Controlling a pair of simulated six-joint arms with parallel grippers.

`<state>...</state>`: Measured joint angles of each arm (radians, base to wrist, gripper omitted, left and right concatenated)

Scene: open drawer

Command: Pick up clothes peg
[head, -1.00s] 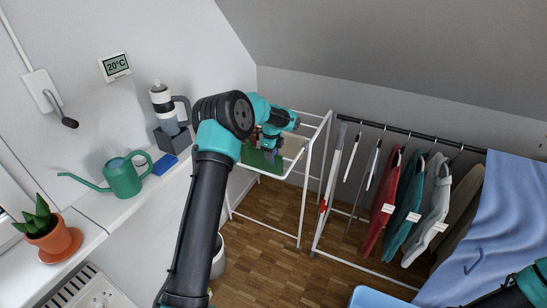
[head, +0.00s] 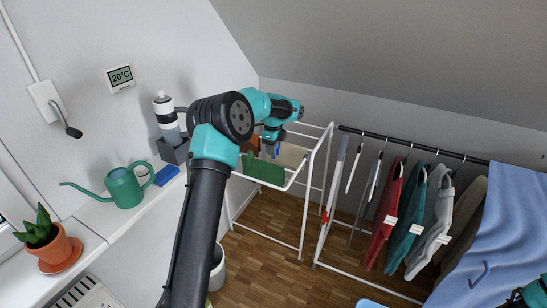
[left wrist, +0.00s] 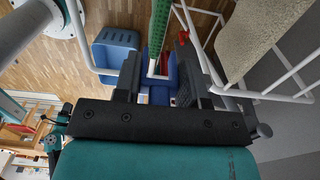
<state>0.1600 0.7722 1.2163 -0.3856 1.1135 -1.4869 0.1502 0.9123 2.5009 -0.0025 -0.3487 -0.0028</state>
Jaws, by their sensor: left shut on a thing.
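My left gripper (head: 271,151) is above the front of the white drying rack, over the green cloth (head: 263,168) hung on its rail. In the left wrist view its two dark fingers (left wrist: 163,75) are closed on a blue clothes peg (left wrist: 171,78). The peg shows as a small blue patch at the fingertips in the head view. The green cloth is seen edge-on beyond the peg in the left wrist view (left wrist: 159,25). The fingers hide part of the peg.
The white rack (head: 308,180) stands by the wall, with a beige cloth (head: 292,155) behind the green one. A clothes rail (head: 410,133) with several garments is to the right. A watering can (head: 124,187) and a blue sponge (head: 166,175) are on the left ledge.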

